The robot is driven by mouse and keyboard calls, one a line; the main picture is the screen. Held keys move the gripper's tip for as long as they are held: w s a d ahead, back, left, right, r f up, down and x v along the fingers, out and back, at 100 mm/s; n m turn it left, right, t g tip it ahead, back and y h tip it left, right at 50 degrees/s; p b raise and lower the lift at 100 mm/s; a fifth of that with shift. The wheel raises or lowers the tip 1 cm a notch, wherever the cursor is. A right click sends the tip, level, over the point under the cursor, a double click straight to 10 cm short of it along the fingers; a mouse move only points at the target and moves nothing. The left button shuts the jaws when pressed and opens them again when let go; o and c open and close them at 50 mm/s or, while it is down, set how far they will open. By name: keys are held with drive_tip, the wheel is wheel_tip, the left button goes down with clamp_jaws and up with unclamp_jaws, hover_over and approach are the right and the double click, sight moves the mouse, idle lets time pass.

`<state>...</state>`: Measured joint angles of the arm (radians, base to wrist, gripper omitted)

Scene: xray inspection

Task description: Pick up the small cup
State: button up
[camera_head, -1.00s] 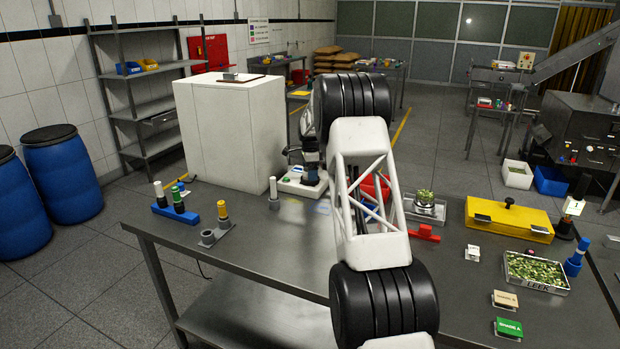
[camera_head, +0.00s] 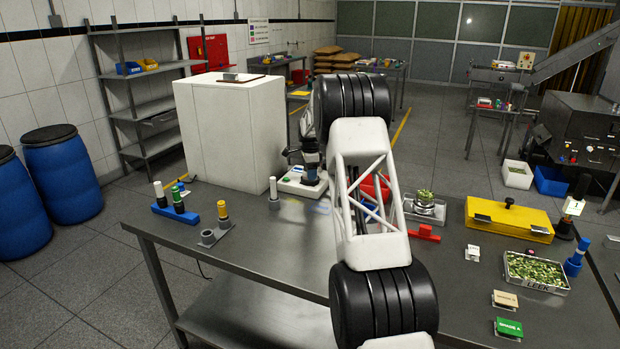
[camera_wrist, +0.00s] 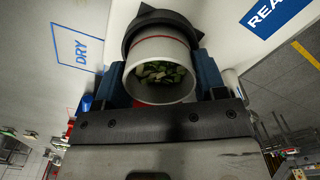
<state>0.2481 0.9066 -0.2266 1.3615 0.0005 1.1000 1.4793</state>
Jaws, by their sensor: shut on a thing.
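The small cup (camera_wrist: 160,52) is white with a thin red line around it, and green leafy pieces lie inside. In the wrist view its open mouth faces the camera. My gripper (camera_wrist: 162,76) has a blue finger on each side of the cup and is shut on it. A black round part (camera_wrist: 160,17) sits right behind the cup on a white surface; I cannot tell whether the cup touches it. In the head view, my gripper (camera_head: 311,165) is over a white device (camera_head: 299,184), and the cup cannot be made out there.
On the steel table (camera_head: 270,245) stand a yellow box (camera_head: 500,215), a tray of green pieces (camera_head: 536,272), a scale-like pan with greens (camera_head: 424,209) and a red block (camera_head: 425,233). A large white cabinet (camera_head: 232,130) is left of the device.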

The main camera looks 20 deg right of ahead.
drive_tip(key=shift+r, duration=0.1)
drive_tip(key=shift+r, duration=1.55)
drive_tip(key=shift+s+r, duration=0.15)
drive_tip(key=s+a+r, duration=0.1)
drive_tip(key=s+a, duration=0.3)
drive_tip(key=s, duration=1.1)
drive_tip(key=shift+r, duration=0.15)
drive_tip(key=shift+s, duration=0.15)
drive_tip(key=shift+d, duration=0.2)
drive_tip(key=w+d+r+n, duration=0.2)
drive_tip(key=w+d+n, duration=0.1)
drive_tip(key=d, duration=1)
drive_tip(key=w+d+r+n, duration=0.3)
drive_tip(key=w+d, duration=0.1)
drive_tip(key=d, duration=0.9)
drive_tip(key=shift+w+d, duration=0.2)
drive_tip(key=shift+d, duration=0.15)
